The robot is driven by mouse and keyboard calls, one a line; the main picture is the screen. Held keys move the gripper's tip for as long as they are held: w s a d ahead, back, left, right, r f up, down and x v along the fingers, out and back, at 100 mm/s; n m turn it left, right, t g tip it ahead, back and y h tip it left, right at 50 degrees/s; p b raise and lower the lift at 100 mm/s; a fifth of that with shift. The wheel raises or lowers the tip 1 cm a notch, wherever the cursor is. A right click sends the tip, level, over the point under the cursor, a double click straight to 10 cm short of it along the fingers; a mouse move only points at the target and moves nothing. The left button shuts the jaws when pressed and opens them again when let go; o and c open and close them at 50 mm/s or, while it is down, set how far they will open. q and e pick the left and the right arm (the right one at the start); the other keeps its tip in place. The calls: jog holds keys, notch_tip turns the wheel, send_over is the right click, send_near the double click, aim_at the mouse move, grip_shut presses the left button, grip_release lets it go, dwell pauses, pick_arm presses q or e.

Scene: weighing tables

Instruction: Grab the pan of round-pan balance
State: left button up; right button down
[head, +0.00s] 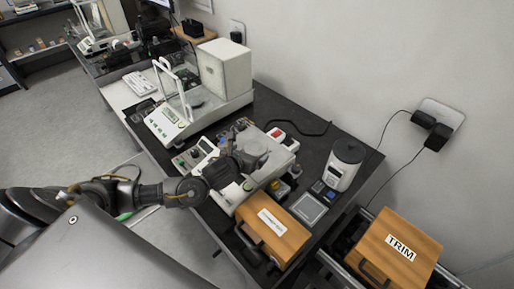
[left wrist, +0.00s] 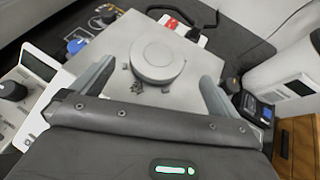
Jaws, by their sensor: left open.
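The round-pan balance (head: 279,160) is a pale boxy scale on the dark table; its flat top also shows in the left wrist view (left wrist: 118,49). Its round grey pan (left wrist: 158,52) sits on that top, just beyond my fingers. In the head view my gripper partly covers the pan (head: 256,149). My left gripper (head: 238,160) is above the balance. My right gripper is not in view.
A wooden box (head: 273,228) with a white label stands in front of the balance. A larger balance (head: 171,122) stands behind left, and a white and dark device (head: 343,165) at right. A box marked TRIM (head: 397,250) is lower right. Small items crowd the balance.

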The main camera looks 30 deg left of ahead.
aim_at(255, 147)
pick_arm(q)
jog(key=shift+w+a+p, duration=0.15)
jog(key=shift+w+p, duration=0.3)
jog(key=shift+p, duration=0.05)
jog(key=p+x, duration=0.1)
jog(key=x, duration=0.2)
jog(key=shift+w+a+f, duration=0.1)
jog(key=shift+w+f, duration=0.35)
jog(key=shift+w, duration=0.05)
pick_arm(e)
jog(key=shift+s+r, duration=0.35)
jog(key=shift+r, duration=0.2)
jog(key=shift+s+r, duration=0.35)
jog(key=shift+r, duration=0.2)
pick_arm(q)
jog(key=c, duration=1)
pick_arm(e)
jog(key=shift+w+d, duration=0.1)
